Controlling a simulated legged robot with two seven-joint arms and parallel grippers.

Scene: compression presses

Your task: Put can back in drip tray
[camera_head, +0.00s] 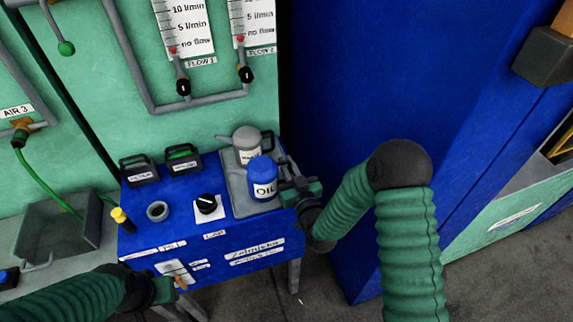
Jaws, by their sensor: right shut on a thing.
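A blue can with a white band marked "OIL" (263,180) is upright at the right end of the blue bench, over or on the grey drip tray (240,207). I cannot tell whether its base touches the tray. My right gripper (291,190) is shut on the oil can from its right side, and the grip point is partly hidden. A grey can with a spout (247,143) stands behind it at the tray's back. My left gripper (177,288) is low in front of the bench, away from the cans; its jaw opening is unclear.
A green panel with flow gauges rises behind. A tall blue cabinet (350,100) stands close on the right.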

